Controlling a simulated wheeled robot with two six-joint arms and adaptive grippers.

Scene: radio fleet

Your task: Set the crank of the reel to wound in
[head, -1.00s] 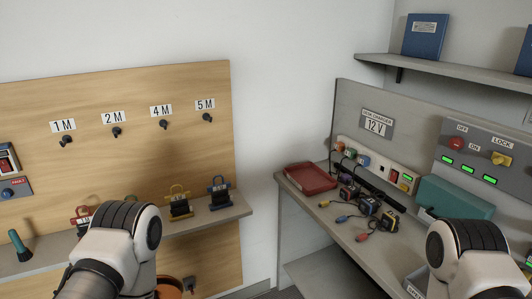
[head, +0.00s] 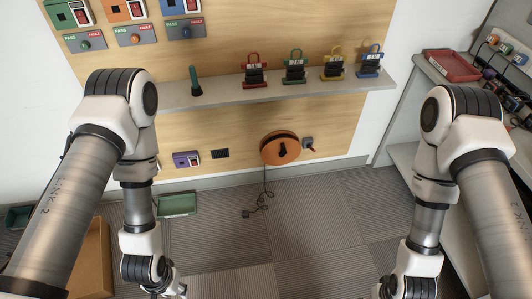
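The orange reel (head: 270,157) is mounted low on the wooden board in the head view. A dark part sits on its face, and a dark cable (head: 264,190) hangs from it to a plug on the floor. A small grey fitting with a dark, red-tipped handle (head: 309,145) is just right of the reel; it looks like the crank, but its setting is too small to tell. My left gripper (head: 172,291) is at the bottom edge, left of and below the reel, mostly cut off. My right gripper (head: 388,292) is at the bottom edge to the right, also mostly cut off.
A shelf (head: 225,97) above the reel holds several coloured clamp-like items and a green handheld item (head: 195,82). A purple box (head: 186,159) is left of the reel. A green tray (head: 178,204) and a cardboard box (head: 92,262) are lower left. The floor before the reel is mostly clear.

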